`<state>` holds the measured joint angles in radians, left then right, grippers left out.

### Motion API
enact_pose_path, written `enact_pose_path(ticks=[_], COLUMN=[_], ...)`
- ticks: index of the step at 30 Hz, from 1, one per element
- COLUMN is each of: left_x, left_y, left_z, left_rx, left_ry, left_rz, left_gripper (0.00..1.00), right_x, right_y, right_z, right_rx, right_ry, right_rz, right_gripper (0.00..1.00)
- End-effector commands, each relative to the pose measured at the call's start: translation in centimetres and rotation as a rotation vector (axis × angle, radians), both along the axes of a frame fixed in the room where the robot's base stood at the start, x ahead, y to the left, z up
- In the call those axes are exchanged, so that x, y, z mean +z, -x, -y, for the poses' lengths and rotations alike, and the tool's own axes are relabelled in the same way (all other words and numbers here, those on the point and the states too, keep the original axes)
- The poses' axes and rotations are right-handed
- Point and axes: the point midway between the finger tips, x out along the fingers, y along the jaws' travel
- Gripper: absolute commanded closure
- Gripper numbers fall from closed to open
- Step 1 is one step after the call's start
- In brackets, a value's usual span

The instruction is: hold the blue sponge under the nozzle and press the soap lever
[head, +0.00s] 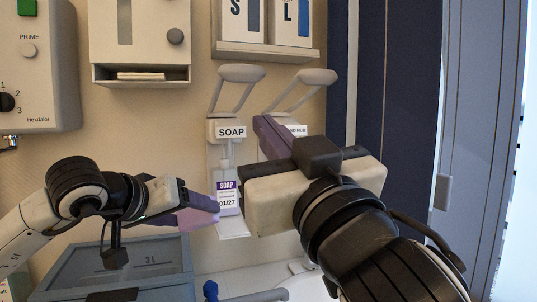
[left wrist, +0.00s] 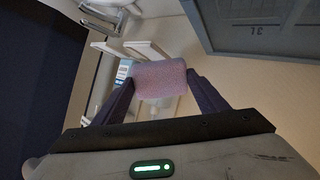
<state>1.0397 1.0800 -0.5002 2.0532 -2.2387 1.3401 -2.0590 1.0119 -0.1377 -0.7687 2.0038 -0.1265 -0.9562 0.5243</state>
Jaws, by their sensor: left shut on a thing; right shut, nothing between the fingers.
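A sponge, pinkish-lilac rather than blue here, is gripped by my left gripper (head: 205,203). The sponge (left wrist: 160,80) spans both fingers in the left wrist view; in the head view it shows partly behind them. It is left of and below the nozzle of the soap dispenser (head: 228,196), whose label reads SOAP; I cannot tell the depth between them. The soap lever (head: 242,74) is a grey arm loop above that sign. My right gripper (head: 261,122) is shut and empty, below the levers and right of the SOAP sign. It hides much of the second dispenser.
A second lever (head: 316,77) stands right of the soap lever, over a partly hidden sign. A wall box (head: 140,45) hangs at upper left. A grey-blue crate (head: 140,268) lies below my left arm.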

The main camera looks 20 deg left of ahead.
Motion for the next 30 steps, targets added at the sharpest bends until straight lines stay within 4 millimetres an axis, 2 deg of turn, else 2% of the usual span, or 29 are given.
enact_pose_path(ticks=[15,30], left_x=[0.3,0.4], left_y=[4.9,5.2], left_z=[-0.3,-0.3], left_rx=[0.001,0.0], left_ry=[0.0,-0.001], left_rz=[0.002,0.001], left_gripper=[0.52,0.52], right_x=[-2.0,-2.0], right_y=[0.0,0.0], right_z=[0.0,0.0], right_rx=[0.0,0.0], right_ry=[0.0,0.0], right_rz=[0.0,0.0], right_gripper=[1.0,1.0])
